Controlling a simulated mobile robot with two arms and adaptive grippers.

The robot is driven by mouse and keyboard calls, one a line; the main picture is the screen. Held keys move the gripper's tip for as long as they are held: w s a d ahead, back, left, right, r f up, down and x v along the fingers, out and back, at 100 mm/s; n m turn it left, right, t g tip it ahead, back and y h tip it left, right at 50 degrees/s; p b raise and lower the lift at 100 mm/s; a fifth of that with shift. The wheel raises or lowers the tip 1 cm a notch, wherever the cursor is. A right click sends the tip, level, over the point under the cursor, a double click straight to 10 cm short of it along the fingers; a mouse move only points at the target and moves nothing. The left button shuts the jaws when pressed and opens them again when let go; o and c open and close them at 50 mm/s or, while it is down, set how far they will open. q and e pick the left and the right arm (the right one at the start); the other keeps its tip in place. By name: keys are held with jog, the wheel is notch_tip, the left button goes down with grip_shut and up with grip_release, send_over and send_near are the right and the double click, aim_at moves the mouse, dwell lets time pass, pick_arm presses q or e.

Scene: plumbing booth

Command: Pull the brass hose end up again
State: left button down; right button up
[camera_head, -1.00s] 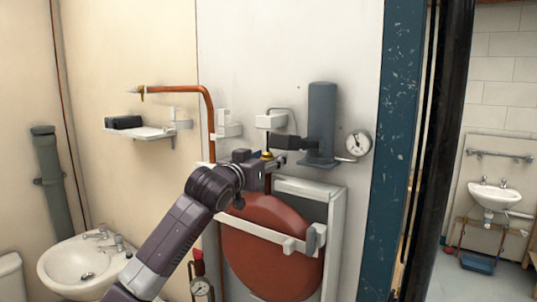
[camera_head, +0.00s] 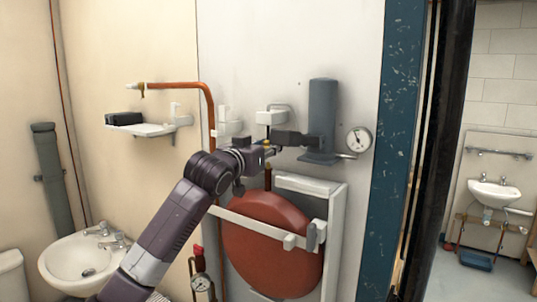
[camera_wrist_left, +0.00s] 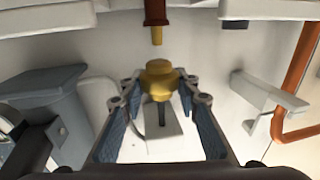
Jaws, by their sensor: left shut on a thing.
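In the head view my left arm comes in from the lower left, and its gripper (camera_head: 267,152) is shut on the brass hose end (camera_head: 267,148). In the left wrist view the brass hose end (camera_wrist_left: 158,74) sits between the two fingertips, with a thin dark hose running from it. A brown upright pipe stub (camera_head: 268,178) is below the gripper in the head view. In the wrist view the stub (camera_wrist_left: 155,14) shows its narrow brass tip, with a clear gap between it and the hose end. My right gripper is out of view.
A red round vessel (camera_head: 270,245) is below. A copper pipe (camera_head: 211,120) runs up the wall to the left, near a shelf (camera_head: 150,130).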

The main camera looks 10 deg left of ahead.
pick_arm(q)
notch_tip(320, 180, up, 4)
jog(key=shift+r, duration=0.1)
jog(key=c, duration=1.4)
grip_release()
jog(key=shift+s, duration=0.1)
jog(key=shift+c, duration=0.2)
jog(key=shift+f, duration=0.2)
jog(key=shift+s+a, duration=0.1)
jog(key=shift+s, duration=0.05)
jog(key=v, duration=1.1)
jog(key=shift+s, duration=0.35)
jog(key=shift+a, duration=0.1)
